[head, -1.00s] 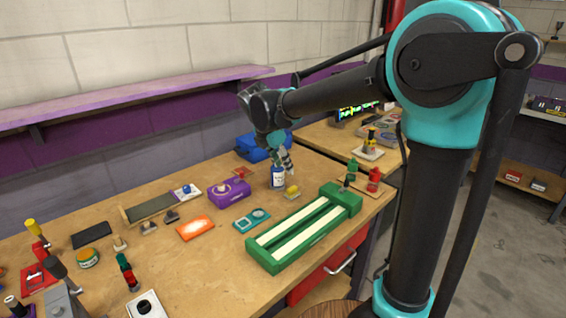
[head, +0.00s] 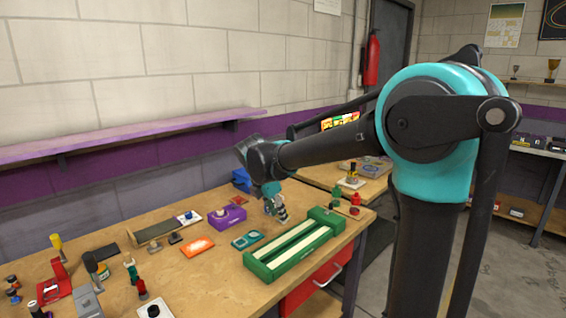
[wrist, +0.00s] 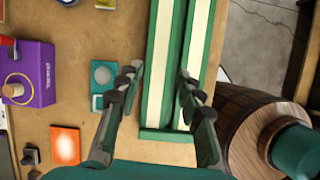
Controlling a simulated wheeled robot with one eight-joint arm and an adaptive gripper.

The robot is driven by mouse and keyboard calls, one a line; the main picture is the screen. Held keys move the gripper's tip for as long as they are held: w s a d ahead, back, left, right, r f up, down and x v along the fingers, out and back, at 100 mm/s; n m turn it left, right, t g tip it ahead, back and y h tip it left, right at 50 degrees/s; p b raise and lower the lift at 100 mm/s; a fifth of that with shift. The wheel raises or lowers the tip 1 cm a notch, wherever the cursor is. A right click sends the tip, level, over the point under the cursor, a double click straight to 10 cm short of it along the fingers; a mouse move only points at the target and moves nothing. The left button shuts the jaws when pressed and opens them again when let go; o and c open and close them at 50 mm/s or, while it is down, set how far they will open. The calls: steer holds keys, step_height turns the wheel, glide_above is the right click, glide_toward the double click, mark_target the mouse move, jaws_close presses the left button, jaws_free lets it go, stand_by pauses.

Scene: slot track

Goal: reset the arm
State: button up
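My gripper (head: 277,210) hangs in the air over the workbench (head: 190,275), near the left long side of the green slot track (head: 318,250). In the wrist view, its fingers (wrist: 160,76) are spread wide with nothing between them. The green track with two pale strips lies below, beyond the fingertips. My arm reaches left from its column, bent at the elbow, with the gripper pointing down.
A teal device (head: 248,240), an orange card (head: 198,246) and a purple box (head: 227,216) lie left of the track. A barrel (wrist: 240,122) stands off the bench. A purple shelf (head: 120,138) runs along the wall.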

steer(key=s+d+f+m+y, duration=0.1)
steer(key=s+d+f+m, duration=0.7)
steer(key=m, duration=0.4)
steer(key=s+d+f+m+t+y, duration=0.1)
steer(key=s+d+f+m+y, duration=0.1)
steer(key=s+d+f+m, duration=0.5)
steer(key=s+d+m, duration=0.4)
steer(key=d+m, duration=0.1)
steer(key=m, duration=0.1)
steer(key=shift+s+d+f, duration=0.2)
steer(key=shift+d+f, duration=0.15)
